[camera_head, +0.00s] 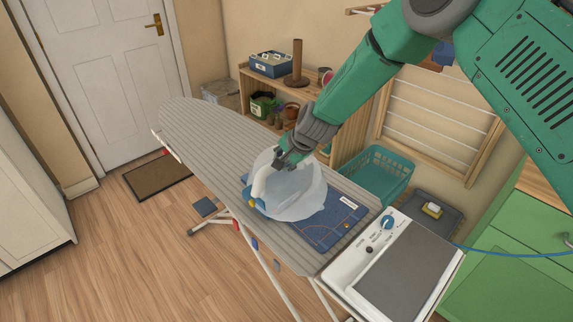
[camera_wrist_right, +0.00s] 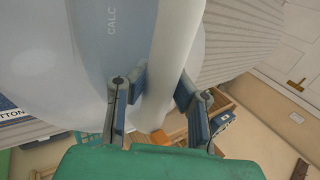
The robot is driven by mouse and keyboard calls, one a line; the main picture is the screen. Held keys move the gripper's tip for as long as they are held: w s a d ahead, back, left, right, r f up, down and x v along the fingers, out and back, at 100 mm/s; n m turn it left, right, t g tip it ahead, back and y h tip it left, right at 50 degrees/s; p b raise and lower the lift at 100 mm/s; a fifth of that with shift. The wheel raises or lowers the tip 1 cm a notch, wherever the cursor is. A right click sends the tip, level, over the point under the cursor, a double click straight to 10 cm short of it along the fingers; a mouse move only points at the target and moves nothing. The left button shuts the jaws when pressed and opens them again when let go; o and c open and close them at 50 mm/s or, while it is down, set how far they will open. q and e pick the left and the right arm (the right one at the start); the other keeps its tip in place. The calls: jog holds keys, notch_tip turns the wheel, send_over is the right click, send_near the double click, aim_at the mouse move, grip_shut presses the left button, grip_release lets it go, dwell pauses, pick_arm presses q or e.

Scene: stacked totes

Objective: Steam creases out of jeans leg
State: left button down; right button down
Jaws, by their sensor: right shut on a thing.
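A steam iron (camera_head: 259,187) with a white handle and blue parts sits over the blue jeans leg (camera_head: 330,228) on the striped ironing board (camera_head: 200,128). A pale, translucent bluish-white shape, seemingly steam, surrounds it and hides much of its body and part of the jeans. My right gripper (camera_head: 284,160) comes down from the upper right and is shut on the iron's handle. In the right wrist view the white handle (camera_wrist_right: 172,50) passes between the fingers (camera_wrist_right: 156,98), beside a blue part marked CALC. Whether the soleplate touches the cloth is hidden. My left gripper is out of view.
A white station with a grey pad (camera_head: 400,275) and blue knob stands at the board's near end. A teal basket (camera_head: 376,172) and a wooden shelf (camera_head: 253,84) stand behind the board. A mat (camera_head: 158,178) lies near the door, with open floor at left.

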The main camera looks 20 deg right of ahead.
jog(key=shift+w+a, duration=0.25)
jog(key=shift+w, duration=0.35)
jog(key=shift+w+a, duration=0.25)
jog(key=shift+w, duration=0.35)
jog(key=shift+w+a, duration=0.25)
jog(key=shift+w, duration=0.35)
jog(key=shift+r, duration=0.1)
jog(key=shift+s+d+r+p, duration=0.1)
jog(key=shift+s+d+p, duration=0.2)
jog(key=shift+s, duration=0.3)
jog(key=shift+s+d+p, duration=0.15)
jog(key=shift+s+p, duration=0.15)
jog(key=shift+s, duration=0.3)
jog(key=shift+s+d, duration=0.25)
jog(key=shift+s, duration=0.1)
jog(key=s+d, duration=0.2)
jog(key=s, duration=0.4)
jog(key=s+d+p, duration=0.1)
jog(key=s+d, duration=0.2)
jog(key=s, duration=0.4)
jog(key=shift+d+f+p, duration=0.2)
jog(key=shift+d+p, duration=0.05)
jog(key=shift+p, duration=0.05)
jog(key=shift+s, duration=0.15)
jog(key=shift+s+d+f, duration=0.1)
jog(key=shift+s+d, duration=0.25)
jog(key=shift+s, duration=0.45)
jog(key=shift+s+d, duration=0.3)
jog(key=shift+s, duration=0.5)
